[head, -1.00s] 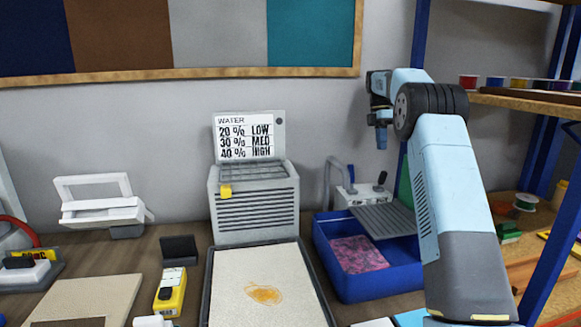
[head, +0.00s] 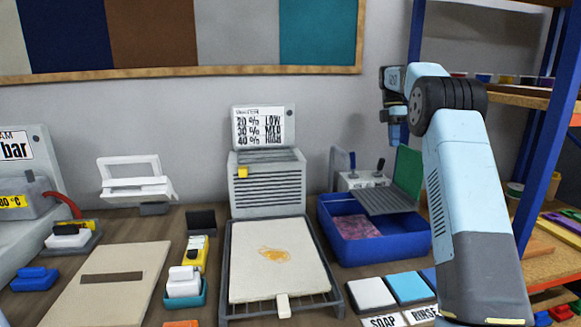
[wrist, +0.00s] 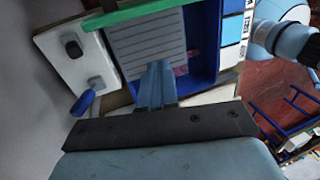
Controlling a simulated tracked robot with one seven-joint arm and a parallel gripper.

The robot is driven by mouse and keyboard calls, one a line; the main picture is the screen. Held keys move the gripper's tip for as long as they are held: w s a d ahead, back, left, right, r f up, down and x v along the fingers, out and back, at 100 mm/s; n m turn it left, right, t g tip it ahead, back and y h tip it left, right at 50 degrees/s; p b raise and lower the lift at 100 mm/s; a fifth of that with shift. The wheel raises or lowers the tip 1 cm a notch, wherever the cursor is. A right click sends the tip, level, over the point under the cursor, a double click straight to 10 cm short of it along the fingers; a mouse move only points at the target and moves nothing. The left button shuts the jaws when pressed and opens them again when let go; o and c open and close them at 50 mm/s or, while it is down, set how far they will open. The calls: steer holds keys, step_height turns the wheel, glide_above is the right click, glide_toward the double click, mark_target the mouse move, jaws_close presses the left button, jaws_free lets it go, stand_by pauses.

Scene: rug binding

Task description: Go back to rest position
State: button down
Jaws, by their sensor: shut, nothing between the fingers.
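My gripper (head: 397,132) is at the end of my raised, folded arm, above and behind the blue tub (head: 405,247). In the wrist view its narrow blue fingers (wrist: 157,85) are together with nothing between them. They point toward the tub's ribbed grey board (wrist: 145,45), with a gap I cannot measure. A purple-pink cloth (head: 358,227) lies in the tub. The gripper touches nothing that I can see.
A tray with a stained cream sheet (head: 300,283) lies on the table, before a grey vented box (head: 268,187). Soap and rinse pads (head: 409,287) sit front right. Blue shelving (head: 545,130) stands close to the right of my arm. A white tap unit (head: 360,181) stands behind the tub.

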steer(key=s+a+r+m+t, duration=0.1)
steer(key=s+a+r+m, duration=0.25)
steer(key=s, duration=0.45)
steer(key=s+a+r+m+t, duration=0.2)
steer(key=s+r+m, duration=0.15)
steer(key=s, duration=0.45)
steer(key=s+a+r+m+t, duration=0.1)
steer(key=s+a+r+m, duration=0.25)
steer(key=s, duration=0.55)
steer(key=s+a+f+m+t, duration=0.1)
steer(key=s+f+m, duration=0.2)
steer(key=s, duration=0.5)
steer(key=s+a+f+m+t, duration=0.1)
steer(key=s+f+m+t, duration=0.1)
steer(key=s, duration=0.7)
steer(key=s+a+f+m+t, duration=0.1)
steer(key=s+f+m, duration=0.3)
steer(key=s, duration=0.5)
step_height(320, 180, down, 3)
steer(key=shift+s+r+t+y, duration=0.15)
steer(key=shift+r+t+y, duration=0.05)
steer(key=shift+t+y, duration=0.1)
